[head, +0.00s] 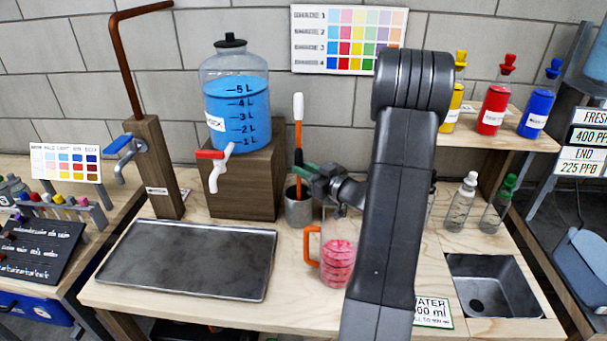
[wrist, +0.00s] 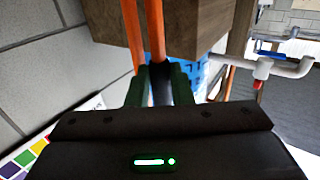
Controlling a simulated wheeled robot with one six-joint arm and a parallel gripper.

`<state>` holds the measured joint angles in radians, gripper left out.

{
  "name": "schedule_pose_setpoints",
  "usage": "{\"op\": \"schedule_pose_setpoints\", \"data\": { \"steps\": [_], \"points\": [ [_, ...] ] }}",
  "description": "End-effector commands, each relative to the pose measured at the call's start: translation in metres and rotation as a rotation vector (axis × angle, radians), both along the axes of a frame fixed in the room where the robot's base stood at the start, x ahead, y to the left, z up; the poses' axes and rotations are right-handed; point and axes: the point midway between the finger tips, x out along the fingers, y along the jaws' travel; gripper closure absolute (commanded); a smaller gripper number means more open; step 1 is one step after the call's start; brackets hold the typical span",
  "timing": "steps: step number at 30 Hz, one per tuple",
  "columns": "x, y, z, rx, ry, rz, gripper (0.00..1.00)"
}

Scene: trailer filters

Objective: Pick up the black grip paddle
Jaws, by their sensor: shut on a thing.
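The black grip paddle (head: 298,132) stands upright in the head view, with a white end on top, an orange shaft and a black grip section. Its lower part goes down toward a metal cup (head: 299,207). My gripper (head: 303,170) is at the black section, just above the cup. In the wrist view, the green fingers (wrist: 160,88) are closed on either side of the black grip (wrist: 160,84), and an orange shaft (wrist: 154,30) runs on from it. A second orange shaft (wrist: 128,30) shows beside it. The paddle's lower end is hidden.
A wooden block (head: 245,185) carrying a blue-filled jar (head: 237,115) stands left of the cup. A metal tray (head: 185,262) lies at left, and a sink (head: 490,285) is at right.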

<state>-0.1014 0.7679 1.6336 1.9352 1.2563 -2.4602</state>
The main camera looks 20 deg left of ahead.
Motion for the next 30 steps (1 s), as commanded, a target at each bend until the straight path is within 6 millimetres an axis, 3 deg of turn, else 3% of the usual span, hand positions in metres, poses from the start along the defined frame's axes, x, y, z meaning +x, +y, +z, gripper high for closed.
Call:
{"op": "schedule_pose_setpoints", "data": {
  "steps": [8, 22, 30],
  "points": [
    [-0.001, -0.001, 0.031, 0.0, -0.005, 0.0, 1.0],
    [-0.001, -0.001, 0.109, 0.0, -0.006, 0.001, 1.0],
    [-0.012, -0.055, 0.107, -0.001, -0.002, -0.005, 1.0]
  ]
}}
